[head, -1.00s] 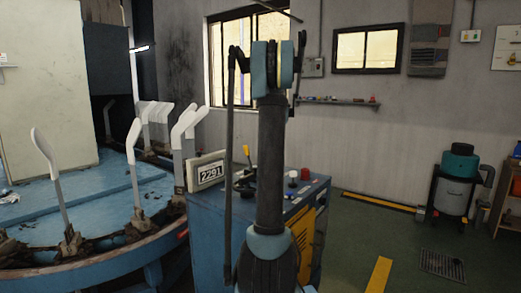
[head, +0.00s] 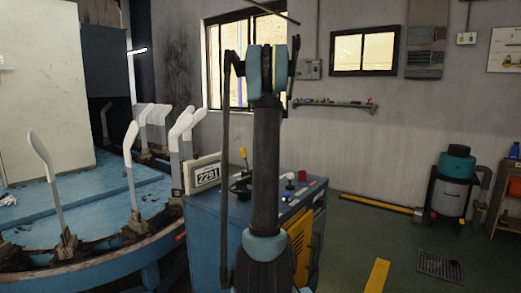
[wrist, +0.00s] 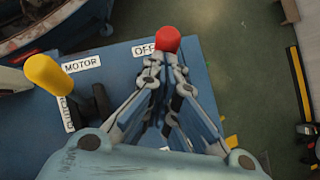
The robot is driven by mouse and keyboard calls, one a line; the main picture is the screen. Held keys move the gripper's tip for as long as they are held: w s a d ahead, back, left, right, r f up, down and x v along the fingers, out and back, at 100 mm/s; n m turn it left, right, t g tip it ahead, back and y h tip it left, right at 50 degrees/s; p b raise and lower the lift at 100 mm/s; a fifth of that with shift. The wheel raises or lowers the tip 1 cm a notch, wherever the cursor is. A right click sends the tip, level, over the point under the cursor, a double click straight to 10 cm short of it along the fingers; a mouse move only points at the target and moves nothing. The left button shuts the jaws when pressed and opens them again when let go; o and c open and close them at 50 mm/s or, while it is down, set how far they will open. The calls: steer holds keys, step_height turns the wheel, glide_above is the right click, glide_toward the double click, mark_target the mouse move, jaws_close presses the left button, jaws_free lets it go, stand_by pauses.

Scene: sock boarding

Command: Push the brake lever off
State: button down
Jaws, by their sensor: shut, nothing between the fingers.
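The yellow-handled lever (head: 244,155) stands up from the blue control cabinet (head: 215,225) in the head view, left of my arm. In the wrist view its yellow knob (wrist: 50,75) is at the left, beside a partly hidden label. I cannot read that label clearly. My gripper (wrist: 162,62) is shut and empty above the cabinet top, to the right of the yellow knob and apart from it. A red knob (wrist: 168,38) shows just beyond my fingertips, by the OFF label; I cannot tell whether they touch. The head view does not show my fingertips clearly.
A MOTOR label (wrist: 82,64) and a dark fitting (wrist: 100,103) lie between the yellow knob and my gripper. A number sign (head: 206,175) stands at the cabinet's left. The blue round machine (head: 95,200) with white sock forms is further left.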

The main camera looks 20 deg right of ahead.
steer(key=v, duration=1.3)
steer(key=shift+s+a+f, duration=0.25)
steer(key=shift+a, duration=0.15)
